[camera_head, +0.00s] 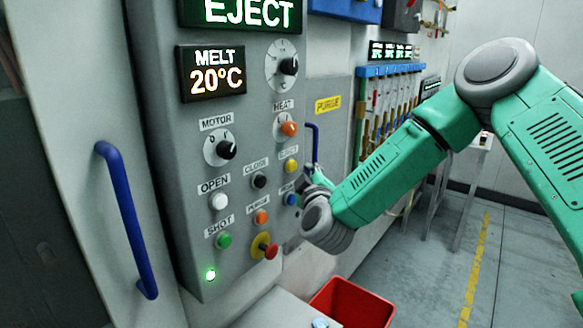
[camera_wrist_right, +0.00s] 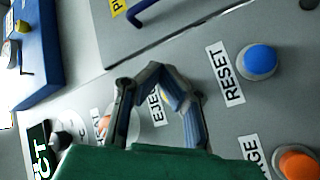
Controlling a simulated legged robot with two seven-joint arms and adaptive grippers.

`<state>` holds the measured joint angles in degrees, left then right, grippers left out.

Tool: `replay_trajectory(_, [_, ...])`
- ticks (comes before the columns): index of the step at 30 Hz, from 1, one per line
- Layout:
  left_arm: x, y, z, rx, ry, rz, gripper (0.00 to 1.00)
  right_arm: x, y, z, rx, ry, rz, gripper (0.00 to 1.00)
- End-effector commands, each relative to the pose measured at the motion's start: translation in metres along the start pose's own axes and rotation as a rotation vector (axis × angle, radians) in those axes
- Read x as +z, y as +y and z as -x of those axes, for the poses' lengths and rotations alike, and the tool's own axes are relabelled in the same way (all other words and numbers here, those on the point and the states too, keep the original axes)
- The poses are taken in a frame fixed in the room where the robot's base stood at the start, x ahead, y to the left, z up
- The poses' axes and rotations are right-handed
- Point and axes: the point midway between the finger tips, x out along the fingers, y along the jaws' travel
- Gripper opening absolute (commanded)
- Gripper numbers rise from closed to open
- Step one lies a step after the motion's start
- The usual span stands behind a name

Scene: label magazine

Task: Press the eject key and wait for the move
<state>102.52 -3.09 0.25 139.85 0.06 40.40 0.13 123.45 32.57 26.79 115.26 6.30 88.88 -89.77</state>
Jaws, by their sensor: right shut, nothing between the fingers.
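The eject key is a yellow push button (camera_head: 291,166) on the right side of the grey control panel (camera_head: 180,150) in the head view, under a small label. My right gripper (camera_head: 317,182) is shut and empty, close to the panel just right of the yellow key and the blue reset button (camera_head: 291,199). In the right wrist view its fingers (camera_wrist_right: 158,72) are in front of the EJECT label (camera_wrist_right: 157,107); the yellow key is mostly hidden there. I cannot tell whether a fingertip touches the key. The top display (camera_head: 245,12) reads EJECT. My left gripper is out of view.
Nearby controls are the orange purge button (camera_head: 261,217), black close button (camera_head: 259,180) and red stop knob (camera_head: 269,250). A green lamp (camera_head: 210,275) is lit. A blue handle (camera_head: 128,220) stands out at left. A red bin (camera_head: 350,304) is below.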

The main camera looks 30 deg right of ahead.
Motion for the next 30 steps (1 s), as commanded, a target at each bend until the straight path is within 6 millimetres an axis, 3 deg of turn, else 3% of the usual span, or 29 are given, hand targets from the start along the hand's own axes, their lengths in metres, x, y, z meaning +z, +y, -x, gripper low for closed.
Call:
replay_trajectory(15, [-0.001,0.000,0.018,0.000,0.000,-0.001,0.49,0.016,0.022,0.034,0.001,0.003,0.007,0.00])
replay_trajectory(30, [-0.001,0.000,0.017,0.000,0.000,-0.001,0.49,0.022,0.024,0.034,0.001,0.001,0.002,0.00])
